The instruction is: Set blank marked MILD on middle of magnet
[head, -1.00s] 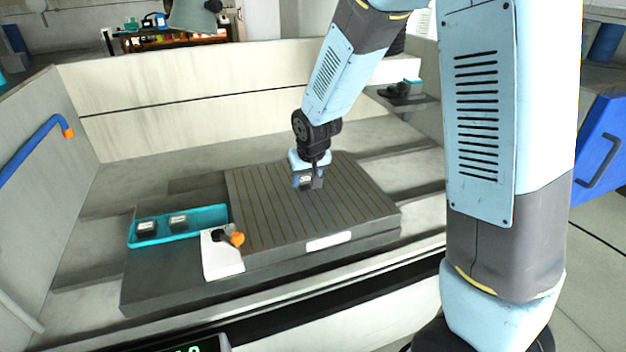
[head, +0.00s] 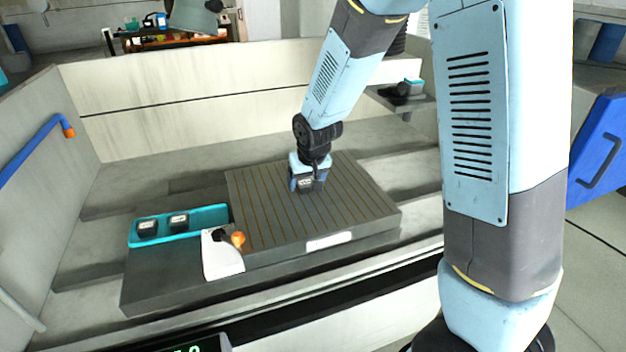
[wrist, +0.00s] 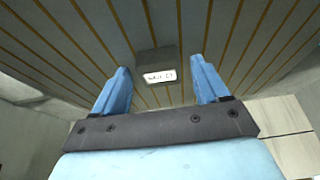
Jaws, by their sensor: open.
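A dark grey blank (wrist: 157,63) with a white label sits on the grooved magnet plate (wrist: 75,45) in the wrist view; its lettering is small and blurred but looks like MILD. In the head view the blank (head: 306,184) is near the middle of the magnet (head: 345,215). My gripper (head: 307,182) is low over the plate there, with a blue finger on each side of the blank. In the wrist view my gripper (wrist: 160,70) is open, with a gap between each finger and the blank.
A teal tray (head: 180,239) holds two dark labelled blanks (head: 148,227) at the magnet's left. A white block with a black lever and orange knob (head: 238,239) stands at the magnet's front left corner. The plate around the blank is clear.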

